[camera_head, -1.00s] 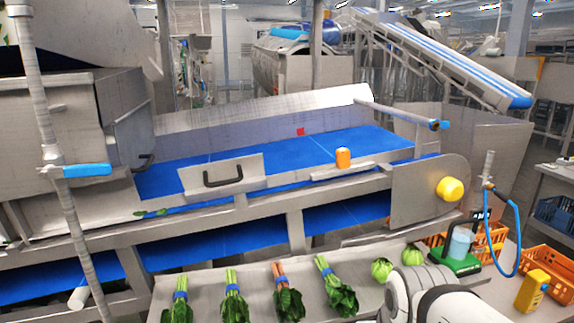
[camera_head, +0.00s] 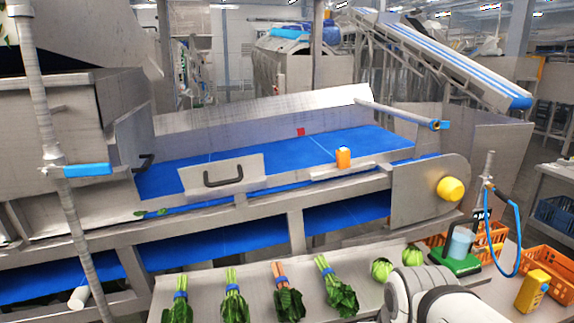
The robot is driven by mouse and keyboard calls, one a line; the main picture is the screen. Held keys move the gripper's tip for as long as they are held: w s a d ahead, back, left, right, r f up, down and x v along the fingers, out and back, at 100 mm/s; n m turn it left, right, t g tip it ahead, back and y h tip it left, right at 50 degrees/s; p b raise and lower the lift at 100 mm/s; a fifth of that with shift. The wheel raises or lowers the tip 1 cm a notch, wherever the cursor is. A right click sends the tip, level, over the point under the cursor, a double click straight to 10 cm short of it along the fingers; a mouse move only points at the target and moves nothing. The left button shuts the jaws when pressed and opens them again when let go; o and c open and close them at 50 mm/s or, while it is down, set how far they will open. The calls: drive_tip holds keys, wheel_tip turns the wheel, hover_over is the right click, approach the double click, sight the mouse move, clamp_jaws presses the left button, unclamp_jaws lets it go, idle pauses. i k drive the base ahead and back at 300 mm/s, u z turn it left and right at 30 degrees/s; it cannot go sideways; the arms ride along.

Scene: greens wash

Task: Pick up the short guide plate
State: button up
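A short flat metal plate with a black bow handle (camera_head: 222,177) is at the near side of the blue conveyor belt (camera_head: 290,152). It looks tilted, with its handle facing me. It is the piece that best fits the short guide plate. A narrow metal strip (camera_head: 343,171) lies farther right along the same edge, by an orange block (camera_head: 343,157). My gripper is out of view. Only a white and grey part of my arm shows at the bottom right, well apart from the plate.
A post with a blue clamp (camera_head: 87,170) stands at left. Orange crates (camera_head: 548,268) are at right.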

sight(227, 177)
drive_tip(key=z, duration=1.65)
drive_tip(key=k, duration=1.7)
drive_tip(key=u, duration=1.45)
drive_tip(key=i, duration=0.8)
